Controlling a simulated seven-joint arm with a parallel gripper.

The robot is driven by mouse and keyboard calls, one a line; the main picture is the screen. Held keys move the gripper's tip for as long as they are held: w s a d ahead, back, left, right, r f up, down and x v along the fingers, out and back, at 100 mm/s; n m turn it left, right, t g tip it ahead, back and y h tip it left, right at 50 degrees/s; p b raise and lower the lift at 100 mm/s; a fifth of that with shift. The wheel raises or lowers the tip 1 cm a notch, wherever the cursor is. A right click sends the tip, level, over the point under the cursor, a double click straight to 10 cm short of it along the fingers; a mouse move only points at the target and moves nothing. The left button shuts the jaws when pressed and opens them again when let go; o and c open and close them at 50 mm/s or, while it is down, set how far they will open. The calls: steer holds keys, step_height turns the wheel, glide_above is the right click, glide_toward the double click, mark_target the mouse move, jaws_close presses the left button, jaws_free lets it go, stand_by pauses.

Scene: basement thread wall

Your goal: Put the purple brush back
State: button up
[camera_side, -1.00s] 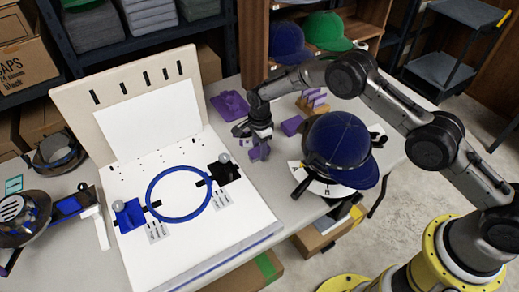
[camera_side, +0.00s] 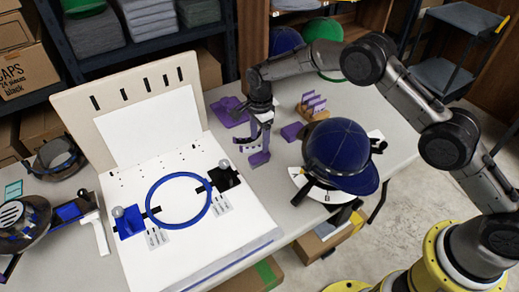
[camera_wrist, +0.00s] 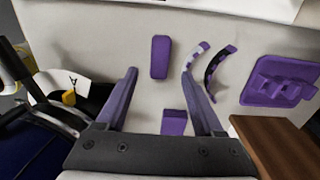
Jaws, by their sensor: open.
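Several purple pieces lie on the table; I cannot tell for sure which is the brush. A purple bar (camera_side: 259,159) lies flat below my gripper (camera_side: 260,135); it also shows ahead of the fingers in the wrist view (camera_wrist: 160,57). A second purple block (camera_side: 292,131) lies right of it, and shows between the fingers in the wrist view (camera_wrist: 174,122). A purple stand with a raised cradle (camera_side: 230,111) sits behind to the left; it is at the right in the wrist view (camera_wrist: 283,82). My gripper is open, above the table, with nothing between its fingers.
Two curved striped strips (camera_wrist: 208,65) show near the right finger. A wooden rack with purple pieces (camera_side: 312,108) stands behind. A blue cap (camera_side: 338,150) sits on a white dial at right. A white board with a blue hoop (camera_side: 178,201) is at left.

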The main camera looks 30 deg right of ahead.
steer(key=shift+r, duration=1.95)
step_height(320, 180, up, 7)
steer(key=n, duration=0.2)
glide_above(260, 155)
steer(key=s+d, duration=0.2)
steer(key=s+d+r+n+t, duration=0.1)
steer(key=s+d+r+n, duration=0.2)
steer(key=s+r, duration=0.4)
steer(key=s+d+r+n+t, duration=0.25)
steer(key=s+d+r, duration=0.2)
steer(key=r, duration=0.45)
steer(key=s+d+r+n, duration=0.2)
steer(key=s+n, duration=0.1)
steer(key=s, duration=0.4)
steer(key=s+d+r+n, duration=0.1)
steer(key=s+r+n, duration=0.15)
steer(key=s, duration=0.45)
steer(key=s+d+f+n+t, duration=0.2)
steer(key=s+n, duration=0.3)
steer(key=s, duration=0.8)
steer(key=shift+d+f, duration=0.2)
steer(key=shift+f, duration=0.5)
